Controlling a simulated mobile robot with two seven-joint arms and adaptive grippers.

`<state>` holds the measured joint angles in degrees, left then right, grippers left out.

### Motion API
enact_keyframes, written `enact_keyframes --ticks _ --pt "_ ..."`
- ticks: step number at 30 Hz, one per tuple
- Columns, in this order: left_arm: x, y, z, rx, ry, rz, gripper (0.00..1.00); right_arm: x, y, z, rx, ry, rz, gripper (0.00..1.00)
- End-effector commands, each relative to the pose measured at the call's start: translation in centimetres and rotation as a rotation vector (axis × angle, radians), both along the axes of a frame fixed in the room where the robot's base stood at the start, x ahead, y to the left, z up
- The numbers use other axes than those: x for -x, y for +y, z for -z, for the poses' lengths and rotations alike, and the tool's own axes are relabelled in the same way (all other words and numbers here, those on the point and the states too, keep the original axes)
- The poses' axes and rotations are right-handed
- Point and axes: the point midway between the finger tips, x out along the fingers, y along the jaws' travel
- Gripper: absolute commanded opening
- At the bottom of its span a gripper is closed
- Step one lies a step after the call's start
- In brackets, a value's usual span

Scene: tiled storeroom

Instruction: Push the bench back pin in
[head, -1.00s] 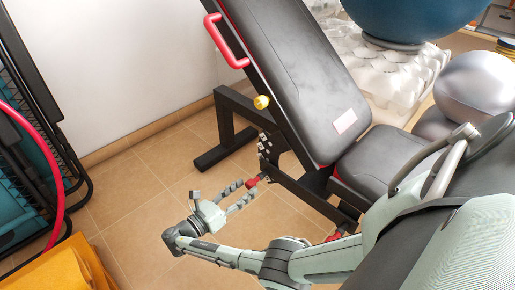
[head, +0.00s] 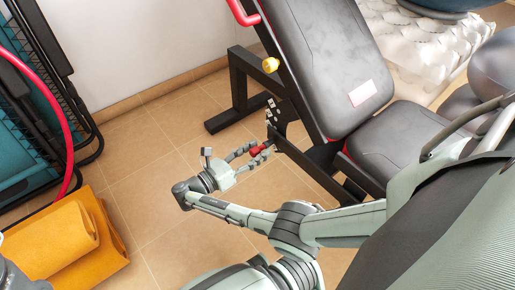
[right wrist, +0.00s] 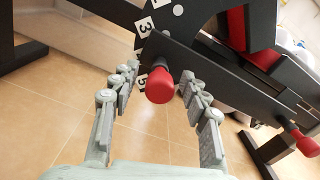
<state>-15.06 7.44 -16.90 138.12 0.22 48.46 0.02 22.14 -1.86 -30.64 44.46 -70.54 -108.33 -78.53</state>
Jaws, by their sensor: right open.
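The bench has a padded black back (head: 325,55), tilted up, and a flat seat (head: 395,145). A red-knobbed pin (head: 259,150) sticks out of its dark frame beside a plate with holes and number labels. In the right wrist view the red knob (right wrist: 160,87) is straight ahead, in front of the frame bar; the pin's shaft is hidden behind it. My right gripper (head: 252,152) is open, with its fingertips either side of the knob; the wrist view shows gaps on both sides, so it is not gripped. My left gripper is not in view.
A yellow knob (head: 270,65) and a red handle (head: 243,12) are on the bench side. A second red knob (right wrist: 305,143) shows at right in the wrist view. Tiled floor between is clear.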

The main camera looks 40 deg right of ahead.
Motion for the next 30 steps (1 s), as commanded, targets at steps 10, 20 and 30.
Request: enact_keyframes --ticks 10,20,30 --pt "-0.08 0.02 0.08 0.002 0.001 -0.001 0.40 -0.01 0.01 -0.01 0.000 0.000 0.000 0.23" --pt "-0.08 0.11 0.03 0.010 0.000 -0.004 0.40 -0.01 0.00 0.01 0.000 0.000 0.000 0.00" --pt "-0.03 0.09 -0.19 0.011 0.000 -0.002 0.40 -0.01 -0.46 -0.06 0.001 0.001 0.000 0.00"
